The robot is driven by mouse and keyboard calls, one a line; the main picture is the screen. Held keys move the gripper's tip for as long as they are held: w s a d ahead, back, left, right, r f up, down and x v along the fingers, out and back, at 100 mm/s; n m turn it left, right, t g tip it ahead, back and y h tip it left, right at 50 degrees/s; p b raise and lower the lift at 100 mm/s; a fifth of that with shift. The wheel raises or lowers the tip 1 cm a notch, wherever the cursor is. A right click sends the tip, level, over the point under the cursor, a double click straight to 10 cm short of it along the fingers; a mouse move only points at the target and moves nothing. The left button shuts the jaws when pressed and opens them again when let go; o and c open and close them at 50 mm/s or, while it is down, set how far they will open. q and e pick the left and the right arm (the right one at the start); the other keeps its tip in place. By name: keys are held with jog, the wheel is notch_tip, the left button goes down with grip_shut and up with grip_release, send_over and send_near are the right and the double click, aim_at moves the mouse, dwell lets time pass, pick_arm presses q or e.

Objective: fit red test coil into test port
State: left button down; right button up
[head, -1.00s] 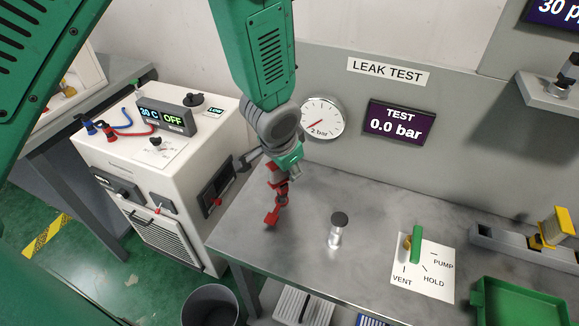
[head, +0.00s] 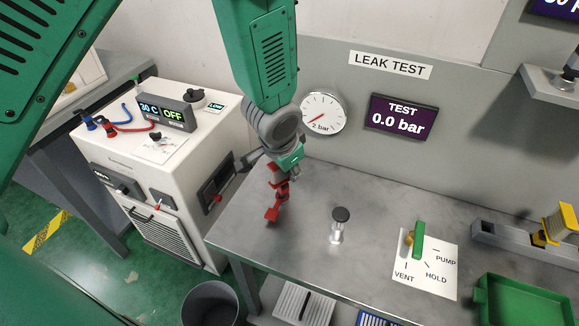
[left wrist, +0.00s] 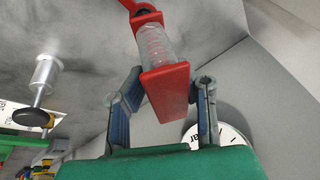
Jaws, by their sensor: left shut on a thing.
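My left gripper (head: 281,178) is shut on the red test coil (head: 273,212), which hangs down over the left part of the steel bench. In the left wrist view the gripper (left wrist: 160,90) has one blue-grey finger on each side of the coil (left wrist: 164,82). The coil has red ends and a clear ribbed middle. A short metal post with a black top (head: 338,225), which looks like the test port, stands upright on the bench to the right of the coil, apart from it. The post also shows in the left wrist view (left wrist: 46,72). My right gripper is not in view.
A valve with a green handle (head: 418,240) stands on a VENT/HOLD/PUMP card. A green tray (head: 480,300) and a yellow part (head: 560,222) are at the right. A pressure gauge (head: 323,113) is on the wall. The bench between coil and post is clear.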

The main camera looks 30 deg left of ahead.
pick_arm(q)
jog(key=shift+s+d+f, duration=0.1)
jog(key=shift+s+f, duration=0.1)
jog(key=shift+f, duration=0.1)
dwell(0.5)
jog(key=c, duration=1.2)
grip_release()
jog(key=shift+w, duration=0.2)
jog(key=shift+o, duration=0.3)
jog(key=o, duration=0.3)
jog(key=shift+r, duration=0.1)
